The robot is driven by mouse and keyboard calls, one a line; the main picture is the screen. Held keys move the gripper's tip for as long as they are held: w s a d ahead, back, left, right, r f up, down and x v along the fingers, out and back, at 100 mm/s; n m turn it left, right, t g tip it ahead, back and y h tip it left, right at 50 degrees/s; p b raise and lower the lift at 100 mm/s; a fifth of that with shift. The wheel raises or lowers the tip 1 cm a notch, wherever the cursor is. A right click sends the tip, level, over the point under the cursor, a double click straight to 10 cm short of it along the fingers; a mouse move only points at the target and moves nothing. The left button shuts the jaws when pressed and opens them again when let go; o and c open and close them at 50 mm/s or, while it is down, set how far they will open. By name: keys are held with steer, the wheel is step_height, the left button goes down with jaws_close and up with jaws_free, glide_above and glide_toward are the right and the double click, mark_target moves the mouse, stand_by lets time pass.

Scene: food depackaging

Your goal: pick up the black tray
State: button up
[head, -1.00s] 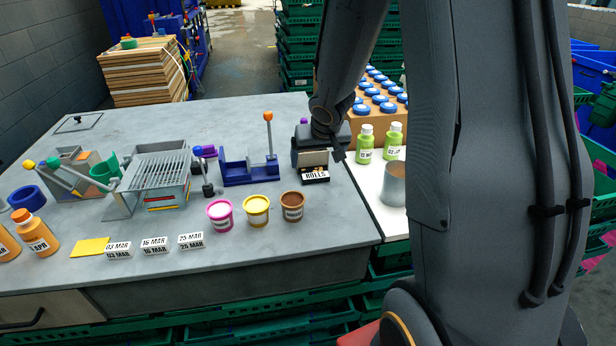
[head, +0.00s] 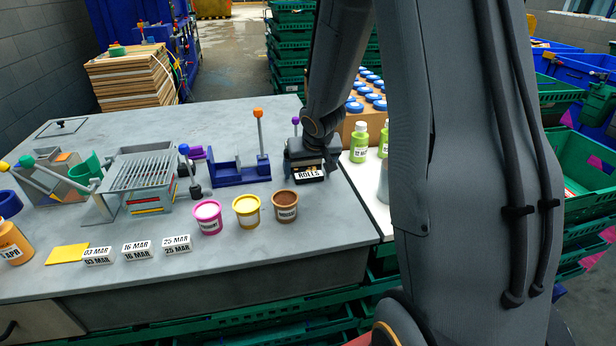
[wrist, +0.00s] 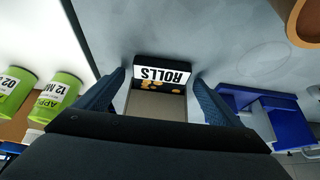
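The black tray (head: 309,176) sits on the grey table near its right edge, with a white "ROLLS" label on its front. It also shows in the wrist view (wrist: 162,62), with tan round pieces inside it. My gripper (wrist: 161,75) is open around the tray, one finger on either side. A narrow gap seems to show between each fingertip and the tray. In the head view my gripper (head: 312,158) is low over the tray and hides its back part.
Pink (head: 207,217), yellow (head: 247,211) and brown (head: 285,206) tubs stand left of the tray. A blue fixture (head: 240,172) with an upright lever is close on the left. Green bottles (head: 359,141) stand on a white surface to the right.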

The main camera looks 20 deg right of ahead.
steer(key=c, duration=1.1)
steer(key=shift+s+r, duration=0.1)
steer(key=shift+c, duration=0.2)
